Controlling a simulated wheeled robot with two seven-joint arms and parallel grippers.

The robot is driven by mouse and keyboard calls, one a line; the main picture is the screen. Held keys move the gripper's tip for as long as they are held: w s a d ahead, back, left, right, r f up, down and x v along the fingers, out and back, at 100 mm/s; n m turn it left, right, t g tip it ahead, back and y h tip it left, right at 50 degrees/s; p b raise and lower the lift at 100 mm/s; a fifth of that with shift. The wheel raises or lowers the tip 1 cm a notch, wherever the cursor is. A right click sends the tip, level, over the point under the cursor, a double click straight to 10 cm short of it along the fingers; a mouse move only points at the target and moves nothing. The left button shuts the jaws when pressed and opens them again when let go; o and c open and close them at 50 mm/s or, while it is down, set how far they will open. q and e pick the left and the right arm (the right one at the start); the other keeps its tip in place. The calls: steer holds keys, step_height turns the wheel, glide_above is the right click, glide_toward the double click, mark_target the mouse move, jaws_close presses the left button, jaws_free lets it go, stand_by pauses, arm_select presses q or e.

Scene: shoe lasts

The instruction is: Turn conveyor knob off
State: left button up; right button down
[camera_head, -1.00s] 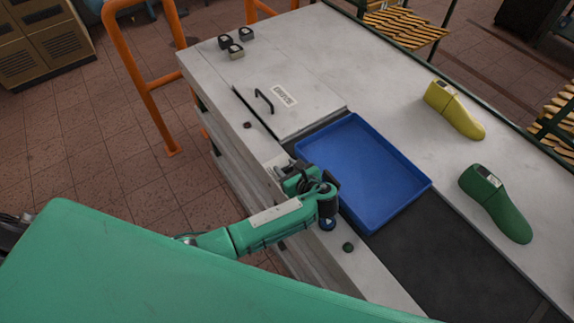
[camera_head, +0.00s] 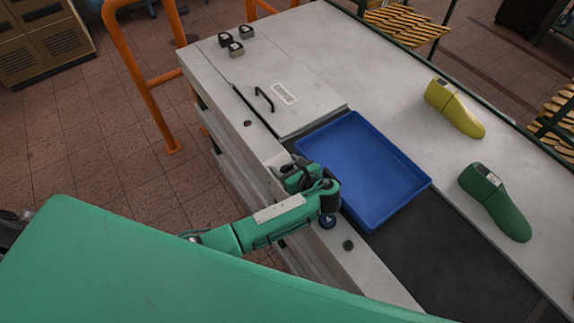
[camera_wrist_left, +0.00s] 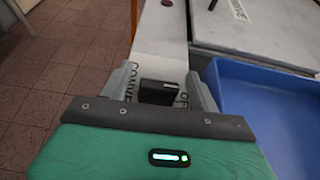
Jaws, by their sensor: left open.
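The black conveyor knob (camera_wrist_left: 158,91) shows in the left wrist view on a white panel with dark lettering beside it, partly covered by my gripper. My left gripper (camera_wrist_left: 161,76) is open, with one grey finger on each side of the knob; whether either finger touches it I cannot tell. In the head view my left gripper (camera_head: 286,168) is at the near edge of the worktop, left of the blue tray, and the knob is hidden or too small to make out. My right gripper is not in view.
The blue tray (camera_head: 425,187) lies on the dark conveyor belt (camera_head: 445,262), close to my left gripper. A green shoe last (camera_head: 497,205) and a yellow one (camera_head: 454,110) lie beyond. A small red button (camera_head: 247,123) and a dark green one (camera_head: 348,245) sit along the near edge.

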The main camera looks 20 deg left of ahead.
arm_select(q)
steer(key=shift+d, duration=0.1)
steer(key=b+v, duration=0.3)
steer(key=v, duration=0.9)
steer(key=shift+s+d, duration=0.1)
steer(key=shift+b+v, duration=0.3)
steer(key=shift+v, duration=0.45)
steer(key=shift+r, duration=0.1)
